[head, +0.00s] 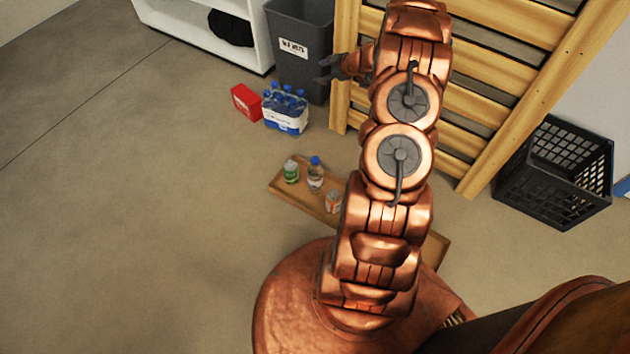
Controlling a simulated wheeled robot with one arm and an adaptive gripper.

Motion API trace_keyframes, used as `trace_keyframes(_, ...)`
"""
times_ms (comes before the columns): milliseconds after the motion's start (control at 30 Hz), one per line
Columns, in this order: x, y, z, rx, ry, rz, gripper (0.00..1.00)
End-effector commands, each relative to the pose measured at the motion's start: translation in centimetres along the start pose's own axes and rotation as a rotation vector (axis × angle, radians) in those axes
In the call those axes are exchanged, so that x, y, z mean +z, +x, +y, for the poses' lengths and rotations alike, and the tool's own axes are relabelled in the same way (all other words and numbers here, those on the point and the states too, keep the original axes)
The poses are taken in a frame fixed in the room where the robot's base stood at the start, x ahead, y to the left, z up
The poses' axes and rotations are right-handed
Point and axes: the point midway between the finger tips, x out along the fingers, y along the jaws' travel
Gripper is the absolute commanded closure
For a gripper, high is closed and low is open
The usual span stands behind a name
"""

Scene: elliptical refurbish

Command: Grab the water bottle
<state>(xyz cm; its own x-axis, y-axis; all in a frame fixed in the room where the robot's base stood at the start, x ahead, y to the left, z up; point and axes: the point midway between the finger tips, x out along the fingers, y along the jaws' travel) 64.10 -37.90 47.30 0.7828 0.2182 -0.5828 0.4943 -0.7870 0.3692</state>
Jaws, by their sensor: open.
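A clear water bottle with a blue cap (315,176) stands upright on a low wooden board (281,187) on the floor. A small green and white container (291,172) stands to its left, and a small orange and white item (333,201) is to its lower right. My gripper (322,72) is at the end of my raised arm, in front of the grey bin in the picture. It is open and empty, well above and apart from the bottle. My arm hides part of the board.
A pack of blue-capped bottles (286,113) and a red box (246,102) sit near a grey bin (300,45). A wooden slatted rack (490,75) stands behind my arm. A black crate (556,172) is at right. The floor at left is clear.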

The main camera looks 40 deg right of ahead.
Motion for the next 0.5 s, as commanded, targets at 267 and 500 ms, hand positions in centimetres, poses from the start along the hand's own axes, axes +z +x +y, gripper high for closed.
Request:
trace_keyframes(267, 7.8, 2.2, -7.2, -0.167, 0.032, 0.119, 0.38)
trace_keyframes(500, 13.5, 2.4, -14.1, -0.317, 0.077, 0.224, 0.38)
